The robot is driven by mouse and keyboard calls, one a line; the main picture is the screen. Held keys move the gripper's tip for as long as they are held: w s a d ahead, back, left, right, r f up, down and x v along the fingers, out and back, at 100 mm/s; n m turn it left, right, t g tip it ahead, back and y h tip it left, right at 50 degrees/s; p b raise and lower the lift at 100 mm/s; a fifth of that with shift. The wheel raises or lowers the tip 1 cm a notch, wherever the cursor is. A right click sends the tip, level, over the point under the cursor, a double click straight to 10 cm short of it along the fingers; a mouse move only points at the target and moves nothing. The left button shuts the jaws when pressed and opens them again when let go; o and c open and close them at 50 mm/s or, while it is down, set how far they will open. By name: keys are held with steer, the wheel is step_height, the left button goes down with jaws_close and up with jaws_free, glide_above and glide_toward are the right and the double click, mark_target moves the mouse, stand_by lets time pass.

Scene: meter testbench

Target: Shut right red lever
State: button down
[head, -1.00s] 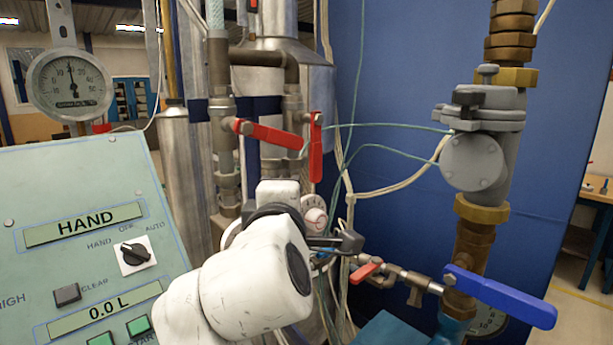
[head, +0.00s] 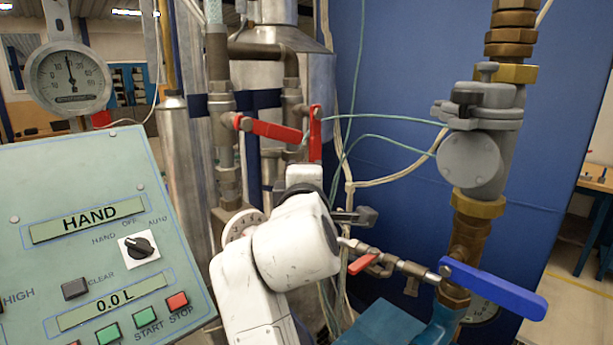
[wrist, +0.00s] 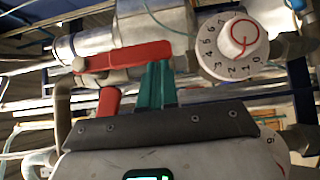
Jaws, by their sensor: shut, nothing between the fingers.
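The right red lever (head: 315,135) stands upright on its pipe in the head view. A left red lever (head: 270,131) beside it lies nearly level, its free end close to the right lever. In the wrist view, a long red lever (wrist: 130,56) lies across the upper left, and a shorter red one (wrist: 107,103) is partly hidden behind my gripper. I cannot tell for sure which is which. My gripper (wrist: 160,70) is shut and empty, its green fingertips close to the long lever's right end; contact is unclear. In the head view my white arm hides the fingers.
A white numbered dial (wrist: 231,45) sits right of the fingertips. A small red lever (head: 363,263) and a blue lever (head: 495,290) are on the lower right pipes. A control panel (head: 90,240) fills the lower left. Thin cables (head: 390,140) hang right of the levers.

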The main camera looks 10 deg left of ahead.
steer(key=shift+w+d+f+n+b, duration=0.2)
steer(key=shift+n+b, duration=0.1)
steer(key=shift+b, duration=0.05)
steer(key=shift+w+t, duration=0.1)
steer(key=shift+t, duration=0.2)
steer(key=w+d+r+n+t+y+b, duration=0.3)
steer(key=w+d+n+b, duration=0.4)
steer(key=b, duration=0.8)
steer(key=shift+w+d+n+t+y, duration=0.15)
steer(key=shift+w+n+t+y, duration=0.75)
steer(key=shift+w+n+y, duration=0.25)
steer(key=shift+s+r, duration=0.1)
